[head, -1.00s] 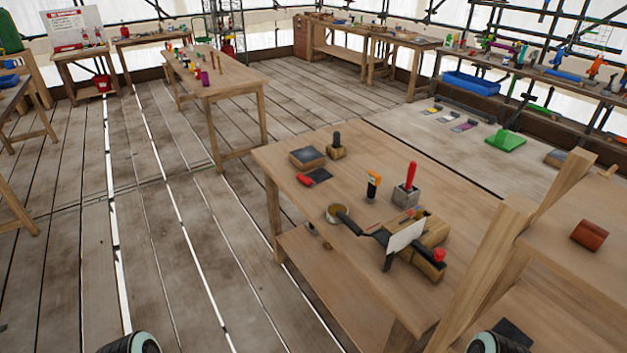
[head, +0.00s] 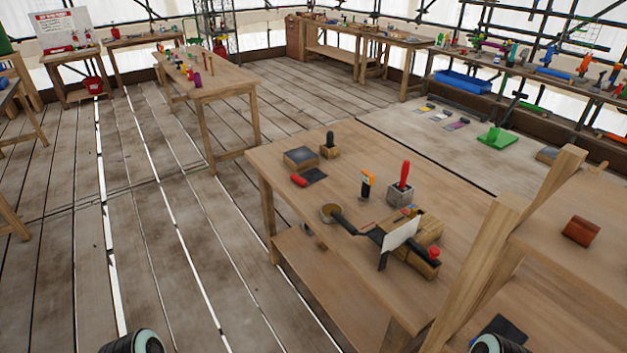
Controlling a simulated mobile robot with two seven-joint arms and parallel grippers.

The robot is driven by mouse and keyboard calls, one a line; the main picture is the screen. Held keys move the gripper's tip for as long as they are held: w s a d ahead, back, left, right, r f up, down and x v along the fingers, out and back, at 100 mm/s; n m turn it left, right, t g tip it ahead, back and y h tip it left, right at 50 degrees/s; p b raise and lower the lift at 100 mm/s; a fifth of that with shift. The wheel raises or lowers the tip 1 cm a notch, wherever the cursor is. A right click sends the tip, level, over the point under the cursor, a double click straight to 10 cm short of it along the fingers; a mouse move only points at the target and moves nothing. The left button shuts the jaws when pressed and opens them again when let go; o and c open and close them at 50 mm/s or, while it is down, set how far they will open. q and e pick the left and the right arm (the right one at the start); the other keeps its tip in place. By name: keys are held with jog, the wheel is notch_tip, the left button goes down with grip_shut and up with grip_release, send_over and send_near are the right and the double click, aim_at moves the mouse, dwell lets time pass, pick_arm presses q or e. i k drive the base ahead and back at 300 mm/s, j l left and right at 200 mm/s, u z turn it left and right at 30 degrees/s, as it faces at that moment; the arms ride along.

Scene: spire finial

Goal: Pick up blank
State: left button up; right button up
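I cannot tell for sure which thing is the blank. On the near wooden workbench (head: 330,240) there is a wooden assembly (head: 428,232) with a white plate (head: 400,233) leaning at its front and a red knob (head: 433,253). A dark-topped wooden block (head: 301,157) lies at the bench's back left. A reddish-brown rounded piece (head: 581,231) lies on the wooden surface at the right. Only round ends of my arms show at the bottom edge, left and right. Neither gripper is in view, and both arms are well short of these things.
The plank floor (head: 150,220) on the left is clear.

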aim_at(309, 175)
jog(key=i+j+z, duration=0.2)
jog(key=z, duration=0.25)
jog(key=i+j+z, duration=0.1)
jog(key=j+z, duration=0.35)
jog(key=i+j+z, duration=0.1)
jog(key=j, duration=0.25)
jog(key=i+j+z, duration=0.1)
jog(key=j, duration=0.25)
jog(key=j+z, duration=0.1)
jog(key=j, duration=0.25)
jog(key=i+j, duration=0.1)
jog(key=j, duration=0.45)
jog(key=i+j+z, duration=0.1)
jog(key=j, duration=0.45)
